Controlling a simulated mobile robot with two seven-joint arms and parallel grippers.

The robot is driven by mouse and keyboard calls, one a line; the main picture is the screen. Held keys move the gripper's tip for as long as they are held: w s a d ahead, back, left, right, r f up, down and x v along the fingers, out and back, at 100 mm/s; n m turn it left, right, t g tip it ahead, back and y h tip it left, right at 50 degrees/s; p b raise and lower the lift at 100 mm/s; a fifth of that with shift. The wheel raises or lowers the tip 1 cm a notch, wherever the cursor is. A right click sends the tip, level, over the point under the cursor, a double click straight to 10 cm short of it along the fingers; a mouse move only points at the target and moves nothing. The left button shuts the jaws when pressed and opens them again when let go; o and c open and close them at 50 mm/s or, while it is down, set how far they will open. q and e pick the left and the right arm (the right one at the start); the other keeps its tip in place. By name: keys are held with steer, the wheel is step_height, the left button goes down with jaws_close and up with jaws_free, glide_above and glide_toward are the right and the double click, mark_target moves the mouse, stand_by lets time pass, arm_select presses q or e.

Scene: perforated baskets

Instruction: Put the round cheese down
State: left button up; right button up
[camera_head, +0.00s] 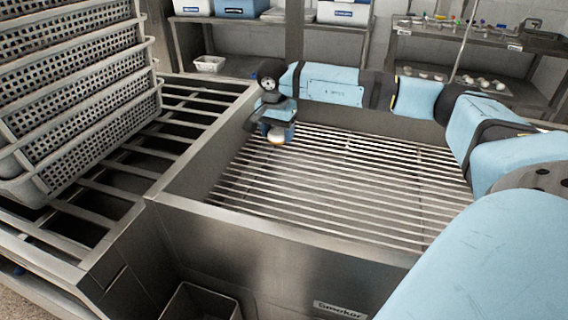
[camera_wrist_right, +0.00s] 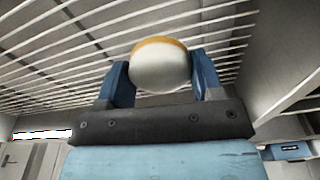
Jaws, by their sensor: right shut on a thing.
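The round cheese (camera_wrist_right: 160,70) is pale, with a yellow-orange band on one side. It sits between the two blue fingers of my right gripper (camera_head: 277,130), which is shut on it. In the head view only a small part of the cheese (camera_head: 276,141) shows below the fingers. It is over the far left part of the slatted metal rack (camera_head: 330,185) inside a steel-walled bin. I cannot tell whether the cheese touches the slats. My left gripper is not in view.
A steel wall (camera_head: 205,145) borders the rack on the left. Stacked perforated baskets (camera_head: 80,100) stand on a barred frame beyond it. A label reading "Smoker" (camera_head: 340,309) is on the front wall. The rest of the rack is bare. Shelves (camera_head: 465,40) with small items stand behind.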

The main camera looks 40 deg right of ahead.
glide_above(279, 176)
step_height(279, 176, down, 6)
steer(key=shift+a+f+b, duration=0.1)
steer(key=shift+f+b, duration=0.4)
steer(key=shift+f, duration=0.1)
step_height(279, 176, down, 6)
steer(key=shift+r+b, duration=0.2)
steer(key=shift+b, duration=0.4)
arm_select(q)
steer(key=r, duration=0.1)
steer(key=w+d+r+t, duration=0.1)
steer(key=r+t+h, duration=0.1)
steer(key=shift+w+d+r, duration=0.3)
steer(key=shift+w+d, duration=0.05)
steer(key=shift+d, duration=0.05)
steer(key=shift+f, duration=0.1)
arm_select(e)
steer(key=shift+f, duration=0.1)
steer(key=o, duration=1)
